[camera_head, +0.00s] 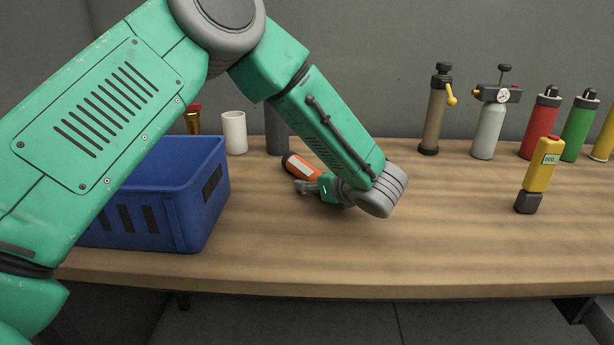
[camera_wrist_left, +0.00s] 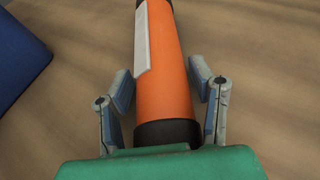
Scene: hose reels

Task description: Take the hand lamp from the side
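The hand lamp looks to be the orange cylinder (camera_head: 300,167) with a pale label and dark ends, lying on its side on the wooden table. In the left wrist view the lamp (camera_wrist_left: 166,75) runs up the picture between the fingers, its near black end close to the palm. My left gripper (camera_head: 307,186) reaches it from the near right side, low over the table. In the left wrist view the left gripper's fingers (camera_wrist_left: 160,83) stand on either side of the lamp, open, with no firm grip visible. The head view hides part of the lamp behind the gripper. My right gripper is not in view.
A blue crate (camera_head: 150,215) stands left of the lamp. A white cup (camera_head: 234,132) and a dark grey cylinder (camera_head: 277,132) stand behind. A yellow device (camera_head: 538,165) stands at right, with several pumps and bottles along the wall. The front middle of the table (camera_head: 330,255) is clear.

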